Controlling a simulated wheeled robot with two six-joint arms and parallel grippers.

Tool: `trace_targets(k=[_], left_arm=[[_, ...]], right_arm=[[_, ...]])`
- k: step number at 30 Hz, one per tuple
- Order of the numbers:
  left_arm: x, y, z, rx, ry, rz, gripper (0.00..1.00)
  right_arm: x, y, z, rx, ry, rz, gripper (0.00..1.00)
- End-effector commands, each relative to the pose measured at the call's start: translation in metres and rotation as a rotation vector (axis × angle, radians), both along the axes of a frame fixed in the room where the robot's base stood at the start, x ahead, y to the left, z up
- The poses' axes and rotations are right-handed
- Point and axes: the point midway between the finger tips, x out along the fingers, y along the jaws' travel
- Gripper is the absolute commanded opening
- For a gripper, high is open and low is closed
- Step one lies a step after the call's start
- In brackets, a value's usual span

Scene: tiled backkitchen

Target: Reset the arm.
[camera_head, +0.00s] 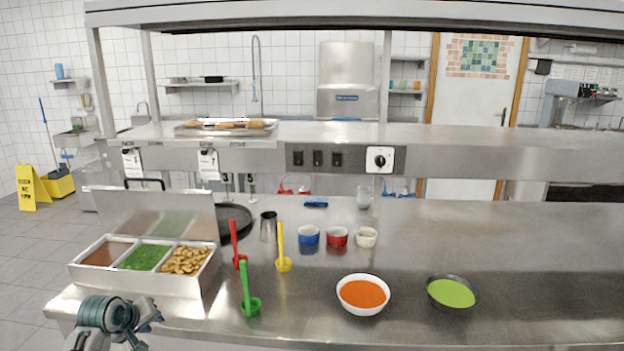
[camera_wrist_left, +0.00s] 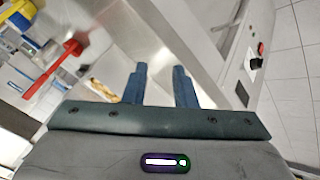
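My left gripper (camera_head: 151,326) is at the lower left of the head view, by the counter's front edge and in front of the food container. In the left wrist view its two blue fingers (camera_wrist_left: 160,72) stand apart with nothing between them, so it is open and empty. The wrist view is tilted and shows a steel surface beyond the fingers. My right gripper is in neither view.
A three-part food container (camera_head: 140,287) with a raised lid stands close to my left arm. Green (camera_head: 249,303), red (camera_head: 239,260) and yellow (camera_head: 282,263) ladles stand beside it. Bowls of orange (camera_head: 363,311) and green (camera_head: 451,307) food sit farther right. The counter's right side is clear.

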Motion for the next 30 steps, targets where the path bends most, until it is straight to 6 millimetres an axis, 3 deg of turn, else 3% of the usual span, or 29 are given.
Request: trace_targets(k=[1, 6, 12, 15, 18, 24, 30], left_arm=[[-0.025, -0.017, -0.024, 0.039, 0.028, -0.050, 0.25], [-0.111, -0.060, -0.079, 0.176, 0.110, -0.214, 0.25], [-0.220, -0.099, -0.114, 0.303, 0.197, -0.389, 0.25], [-0.271, -0.112, -0.119, 0.355, 0.235, -0.461, 0.25], [-0.309, -0.119, -0.118, 0.392, 0.263, -0.511, 0.25], [-0.360, -0.127, -0.113, 0.437, 0.306, -0.578, 0.25], [-0.398, -0.131, -0.104, 0.470, 0.339, -0.621, 0.25]], right_arm=[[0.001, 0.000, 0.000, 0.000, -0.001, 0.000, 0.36], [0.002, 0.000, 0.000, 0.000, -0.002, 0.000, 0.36], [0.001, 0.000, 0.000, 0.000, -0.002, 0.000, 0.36], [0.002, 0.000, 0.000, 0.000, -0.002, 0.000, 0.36], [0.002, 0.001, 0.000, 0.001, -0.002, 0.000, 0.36], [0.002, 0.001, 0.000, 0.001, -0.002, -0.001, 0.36], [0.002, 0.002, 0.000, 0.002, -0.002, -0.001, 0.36]])
